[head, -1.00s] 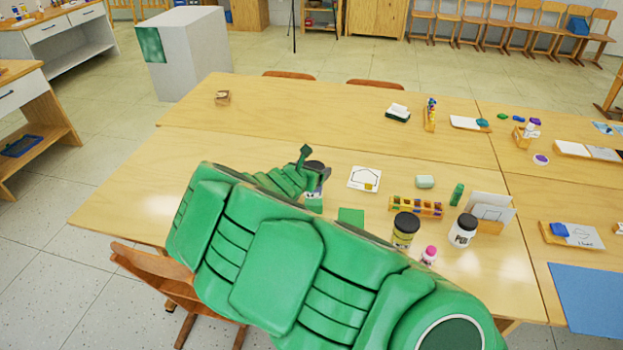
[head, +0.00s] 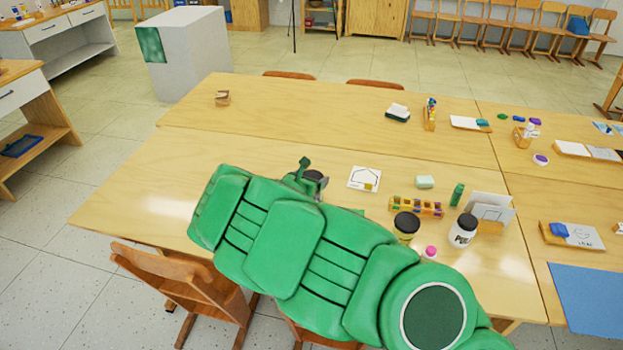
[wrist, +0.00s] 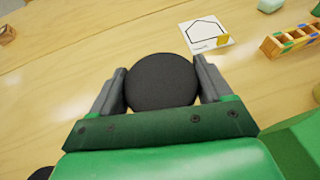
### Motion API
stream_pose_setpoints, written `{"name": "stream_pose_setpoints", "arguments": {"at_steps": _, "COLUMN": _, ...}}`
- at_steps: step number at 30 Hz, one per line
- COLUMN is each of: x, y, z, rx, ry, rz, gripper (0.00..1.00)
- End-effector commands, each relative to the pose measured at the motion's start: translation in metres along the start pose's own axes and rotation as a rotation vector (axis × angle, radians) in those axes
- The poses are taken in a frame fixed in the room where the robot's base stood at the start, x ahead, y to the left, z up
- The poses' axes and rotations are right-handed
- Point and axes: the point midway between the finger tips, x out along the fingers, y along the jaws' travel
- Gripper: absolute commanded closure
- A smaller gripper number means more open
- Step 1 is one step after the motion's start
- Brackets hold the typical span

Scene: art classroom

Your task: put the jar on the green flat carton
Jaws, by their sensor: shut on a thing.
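The jar shows mainly as a round black lid (wrist: 162,81) between my gripper's fingers in the wrist view. In the head view its dark lid (head: 316,178) shows just past my green arm, and its lower body is hidden. My gripper (wrist: 160,88) is shut on the jar, with a grey finger on each side. A green flat surface (wrist: 296,140) at the lower right of the wrist view seems to be the green flat carton, right of the jar. In the head view my arm hides nearly all of it. I cannot tell how high the jar's base is.
A house-drawing card (head: 364,179), an eraser-like block (head: 425,182) and a wooden paint rack (head: 416,207) lie beyond and right. A black-lidded jar (head: 406,225), a white jar (head: 462,231) and a pink-capped bottle (head: 429,253) stand right of my arm. The table's left part is clear.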

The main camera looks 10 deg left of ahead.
Motion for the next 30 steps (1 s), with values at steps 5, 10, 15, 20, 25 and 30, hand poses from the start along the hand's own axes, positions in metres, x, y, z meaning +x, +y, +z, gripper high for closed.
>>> {"name": "stream_pose_setpoints", "arguments": {"at_steps": 5, "x": 0.001, "y": 0.000, "z": -0.001, "rx": 0.000, "ry": 0.000, "rz": 0.000, "gripper": 0.82}}
{"name": "stream_pose_setpoints", "arguments": {"at_steps": 10, "x": 0.001, "y": 0.000, "z": -0.002, "rx": 0.000, "ry": 0.000, "rz": 0.000, "gripper": 0.06}}
{"name": "stream_pose_setpoints", "arguments": {"at_steps": 15, "x": 0.001, "y": 0.000, "z": -0.002, "rx": -0.001, "ry": 0.000, "rz": 0.000, "gripper": 0.00}}
{"name": "stream_pose_setpoints", "arguments": {"at_steps": 20, "x": 0.000, "y": 0.000, "z": -0.001, "rx": -0.001, "ry": 0.000, "rz": 0.000, "gripper": 0.00}}
{"name": "stream_pose_setpoints", "arguments": {"at_steps": 25, "x": -0.011, "y": 0.001, "z": 0.000, "rx": -0.004, "ry": 0.000, "rz": 0.002, "gripper": 0.00}}
{"name": "stream_pose_setpoints", "arguments": {"at_steps": 30, "x": -0.031, "y": 0.000, "z": -0.001, "rx": -0.004, "ry": 0.001, "rz": 0.000, "gripper": 0.00}}
